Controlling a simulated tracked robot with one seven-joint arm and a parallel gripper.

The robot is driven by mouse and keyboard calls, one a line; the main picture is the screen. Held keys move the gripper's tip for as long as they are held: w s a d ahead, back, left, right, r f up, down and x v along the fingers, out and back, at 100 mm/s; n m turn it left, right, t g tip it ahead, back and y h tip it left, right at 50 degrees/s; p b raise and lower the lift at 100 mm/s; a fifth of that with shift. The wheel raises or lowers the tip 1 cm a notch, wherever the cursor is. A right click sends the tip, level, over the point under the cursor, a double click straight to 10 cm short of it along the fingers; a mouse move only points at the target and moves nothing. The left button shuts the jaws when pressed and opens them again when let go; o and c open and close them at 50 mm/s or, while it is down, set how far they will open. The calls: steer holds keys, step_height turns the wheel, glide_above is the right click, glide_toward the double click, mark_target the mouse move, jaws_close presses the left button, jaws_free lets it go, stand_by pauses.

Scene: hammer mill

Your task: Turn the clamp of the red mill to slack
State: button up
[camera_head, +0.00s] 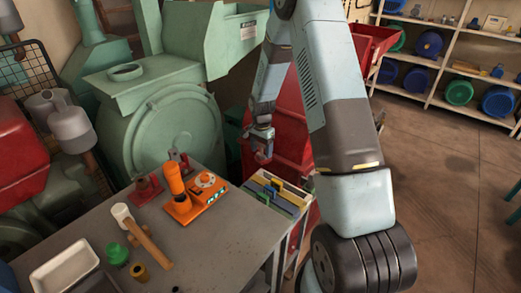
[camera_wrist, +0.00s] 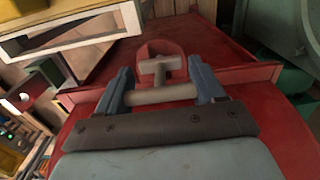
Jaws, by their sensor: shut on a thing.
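The red mill (camera_head: 288,125) stands behind the bench and is partly hidden by my arm. In the wrist view its red body (camera_wrist: 210,75) fills the middle. Its clamp shows there as a grey T-shaped screw (camera_wrist: 159,70) in a rounded red bracket, with a grey bar (camera_wrist: 160,95) lying crosswise. My gripper (camera_wrist: 163,88) has its blue fingers at the two ends of this bar and is shut on it. In the head view my gripper (camera_head: 262,143) is at the mill's front, and the clamp is too small and covered to make out.
A green mill (camera_head: 165,130) stands left of the red one. The grey bench (camera_head: 210,240) in front carries an orange device (camera_head: 190,195), a mallet (camera_head: 145,235) and a tray of coloured bars (camera_head: 280,190).

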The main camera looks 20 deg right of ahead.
steer(key=n, duration=0.4)
steer(key=shift+n, duration=0.4)
steer(key=n, duration=0.4)
steer(key=shift+d+n, duration=0.1)
steer(key=shift+n, duration=0.2)
steer(key=n, duration=0.4)
steer(key=shift+n, duration=2.1)
steer(key=o, duration=1)
steer(key=shift+o, duration=0.2)
